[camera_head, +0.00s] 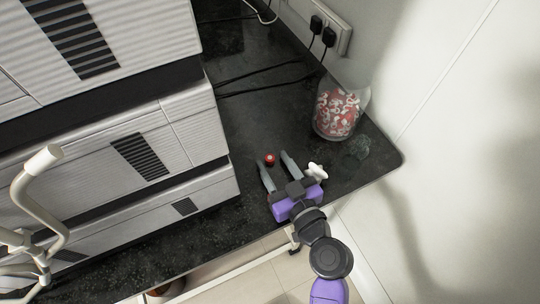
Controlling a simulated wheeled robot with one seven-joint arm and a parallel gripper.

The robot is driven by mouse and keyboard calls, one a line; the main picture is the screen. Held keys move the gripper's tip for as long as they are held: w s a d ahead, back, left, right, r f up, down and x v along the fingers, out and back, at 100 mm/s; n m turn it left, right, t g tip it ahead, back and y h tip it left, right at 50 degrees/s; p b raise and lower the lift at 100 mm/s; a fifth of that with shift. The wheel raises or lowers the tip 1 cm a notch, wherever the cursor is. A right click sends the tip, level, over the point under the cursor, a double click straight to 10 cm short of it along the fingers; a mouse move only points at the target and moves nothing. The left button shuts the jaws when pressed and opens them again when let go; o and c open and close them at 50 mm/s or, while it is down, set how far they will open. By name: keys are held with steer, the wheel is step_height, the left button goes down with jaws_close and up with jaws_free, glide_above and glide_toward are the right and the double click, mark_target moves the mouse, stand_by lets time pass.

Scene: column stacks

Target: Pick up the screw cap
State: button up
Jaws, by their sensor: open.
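A small red screw cap (269,159) lies on the dark countertop (255,120). My gripper (274,168) is open just in front of it, with one grey finger on each side. The cap sits at or slightly beyond the gap between the fingertips, nearer the left fingertip. Nothing is held. I cannot tell from this view how high the fingertips are above the counter.
A clear jar (337,108) with red and white contents stands at the back right. A small white knobbed object (316,172) is close to my gripper's right side. Stacked grey ribbed units (150,150) stand at left. Black cables (262,80) run to a wall socket (328,27).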

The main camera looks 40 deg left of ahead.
steer(key=shift+a+f, duration=0.15)
jaws_close()
stand_by(0.4)
